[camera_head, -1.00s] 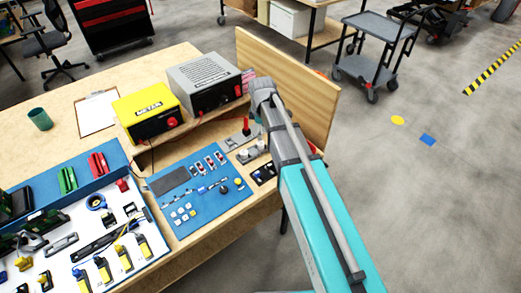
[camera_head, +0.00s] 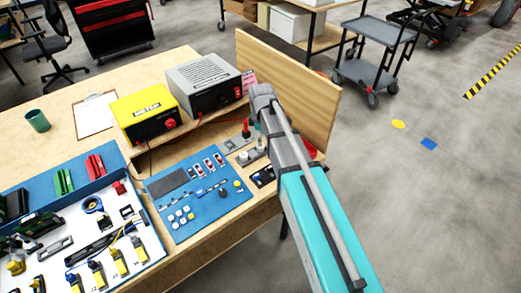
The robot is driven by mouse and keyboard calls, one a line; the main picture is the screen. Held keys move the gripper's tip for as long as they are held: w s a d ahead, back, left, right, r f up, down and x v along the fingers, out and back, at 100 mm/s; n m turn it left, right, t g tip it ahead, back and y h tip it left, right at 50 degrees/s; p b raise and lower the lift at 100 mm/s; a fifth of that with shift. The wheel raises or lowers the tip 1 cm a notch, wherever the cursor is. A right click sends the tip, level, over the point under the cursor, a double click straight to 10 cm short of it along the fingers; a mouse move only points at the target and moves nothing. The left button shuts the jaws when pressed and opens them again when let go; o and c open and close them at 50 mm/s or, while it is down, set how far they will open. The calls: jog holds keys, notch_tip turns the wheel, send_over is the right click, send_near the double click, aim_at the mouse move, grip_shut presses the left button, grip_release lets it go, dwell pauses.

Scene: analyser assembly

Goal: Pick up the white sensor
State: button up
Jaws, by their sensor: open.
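I cannot single out the white sensor for certain. Small pale parts sit on a grey fixture (camera_head: 247,156) at the right of the bench, just left of my arm.
A yellow box (camera_head: 147,112) and a grey power unit (camera_head: 206,84) stand behind the mat. An upright wooden panel (camera_head: 290,85) edges the bench close to my arm. A parts tray (camera_head: 150,243) fills the left front. A green cup (camera_head: 38,121) and clipboard (camera_head: 96,114) stand farther back.

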jog(key=shift+a+f+b, duration=0.15)
jog(key=shift+f+b, duration=1.75)
jog(key=shift+f, duration=0.25)
jog(key=c, duration=1)
